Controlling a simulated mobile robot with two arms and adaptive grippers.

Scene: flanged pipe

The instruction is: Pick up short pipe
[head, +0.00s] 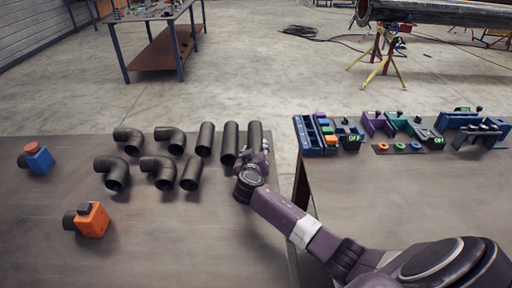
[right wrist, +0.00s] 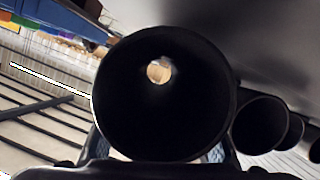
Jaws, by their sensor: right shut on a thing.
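The right wrist view looks into the open end of this held pipe (right wrist: 165,135), between the fingers. I cannot tell whether it is clear of the table. My left gripper is not in view.
Several dark elbow pipes (head: 160,171) lie to the left. A blue fitting (head: 38,159) and an orange fitting (head: 91,220) are farther left. A second table (head: 390,190) on the right, across a gap, bears coloured tools. More pipe ends (right wrist: 260,124) show beside the held pipe.

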